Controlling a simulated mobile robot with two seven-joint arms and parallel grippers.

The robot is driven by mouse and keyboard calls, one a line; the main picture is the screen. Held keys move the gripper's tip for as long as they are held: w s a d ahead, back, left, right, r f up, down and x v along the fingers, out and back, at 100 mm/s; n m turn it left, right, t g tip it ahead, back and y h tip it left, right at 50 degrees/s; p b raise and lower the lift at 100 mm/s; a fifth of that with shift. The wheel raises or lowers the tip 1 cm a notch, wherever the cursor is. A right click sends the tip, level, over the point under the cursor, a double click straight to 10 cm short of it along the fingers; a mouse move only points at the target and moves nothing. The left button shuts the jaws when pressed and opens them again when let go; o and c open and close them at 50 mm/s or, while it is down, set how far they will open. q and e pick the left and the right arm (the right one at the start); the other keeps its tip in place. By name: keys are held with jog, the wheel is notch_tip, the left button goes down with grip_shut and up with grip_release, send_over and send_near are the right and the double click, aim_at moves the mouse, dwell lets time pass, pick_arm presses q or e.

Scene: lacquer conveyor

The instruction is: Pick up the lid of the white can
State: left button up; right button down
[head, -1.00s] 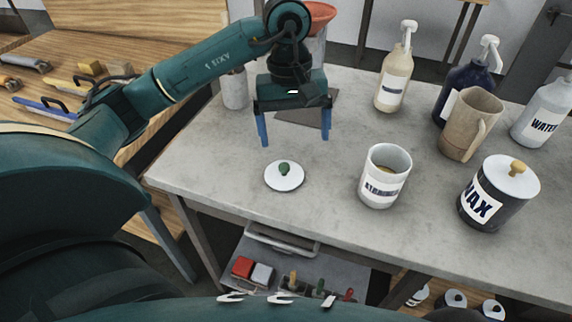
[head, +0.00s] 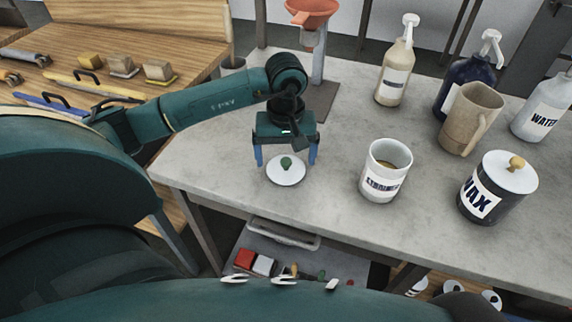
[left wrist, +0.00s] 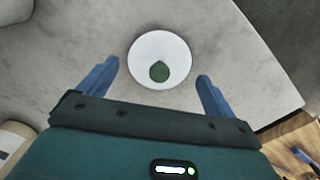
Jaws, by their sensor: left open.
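The lid (head: 286,171) is a white disc with a dark green knob, lying flat on the grey table. It also shows in the left wrist view (left wrist: 160,50), ahead of the fingers. My right gripper is not in view.
A dark WAX can (head: 478,205) with its white lid on, a beige jug (head: 466,125) and several pump bottles stand on the right. A red funnel on a stand (head: 318,50) is behind my left gripper. The table front (head: 270,205) is clear.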

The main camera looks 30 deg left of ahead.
pick_arm(q)
notch_tip(320, 180, down, 2)
jog(key=shift+f, duration=0.1)
jog(key=c, duration=0.7)
jog(key=shift+c, duration=0.2)
jog(key=shift+r, duration=0.2)
